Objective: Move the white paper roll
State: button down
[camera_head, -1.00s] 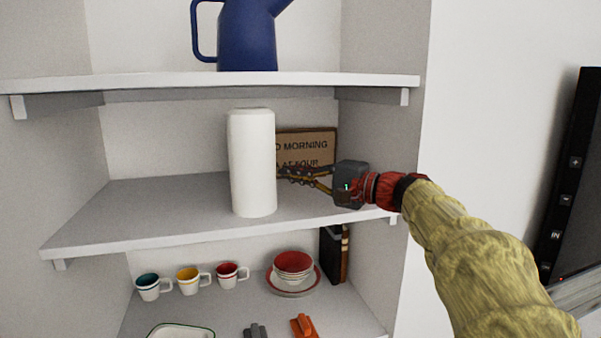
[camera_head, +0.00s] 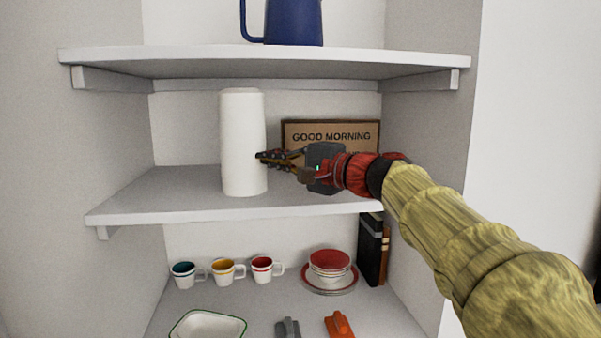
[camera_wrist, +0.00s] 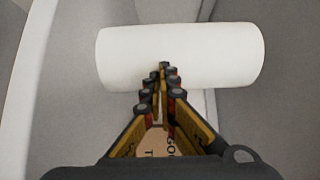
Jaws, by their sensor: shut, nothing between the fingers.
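The white paper roll (camera_head: 242,140) stands upright on the middle shelf (camera_head: 190,203), left of the sign. My gripper (camera_head: 262,156) is at its right side, about mid-height, with the fingertips at or very close to its surface. In the wrist view the roll (camera_wrist: 215,55) lies across the picture just beyond the fingertips (camera_wrist: 166,68). The fingers are shut together with nothing between them. I cannot tell whether the tips touch the roll.
A "GOOD MORNING" sign (camera_head: 345,134) stands behind my gripper. A blue jug (camera_head: 293,22) sits on the upper shelf (camera_head: 270,65). Below are cups (camera_head: 225,270), stacked bowls (camera_head: 329,264), books (camera_head: 370,250) and a white dish (camera_head: 207,327). The middle shelf is clear left of the roll.

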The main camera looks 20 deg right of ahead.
aim_at(238, 160)
jog(key=a, duration=0.2)
jog(key=w+a+b, duration=0.1)
jog(key=a, duration=0.4)
jog(key=shift+w+a+b, duration=0.2)
jog(key=shift+w+b, duration=0.2)
jog(key=shift+d, duration=0.1)
jog(key=shift+d, duration=0.1)
dwell(0.5)
